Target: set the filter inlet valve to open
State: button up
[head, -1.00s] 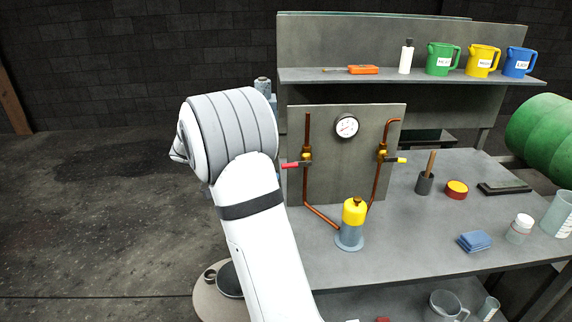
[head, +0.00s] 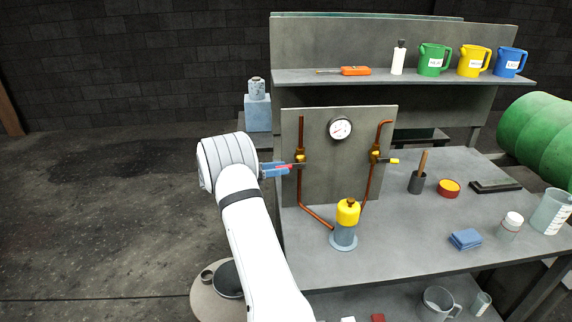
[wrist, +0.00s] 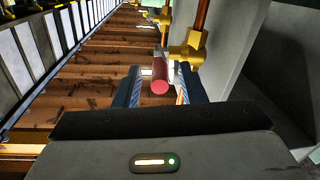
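A grey panel (head: 340,175) carries two copper pipes, each with a brass valve. The left valve (head: 300,159) has a red handle (head: 286,167) pointing left, across its upright pipe. The right valve (head: 375,156) has a yellow handle (head: 388,160) pointing right. No label tells which is the inlet. A yellow-topped filter (head: 346,222) stands below, between the pipes. My gripper (head: 278,170) is at the red handle. In the wrist view the red handle (wrist: 159,87) lies between the two blue fingers of my gripper (wrist: 158,90), with a gap on each side.
A round gauge (head: 340,129) sits on the panel between the valves. Jugs stand on the shelf (head: 390,77) above. The floor at left is clear.

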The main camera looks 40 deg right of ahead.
aim_at(290, 167)
jog(key=shift+p+x, duration=0.3)
jog(key=shift+x, duration=0.95)
grip_shut()
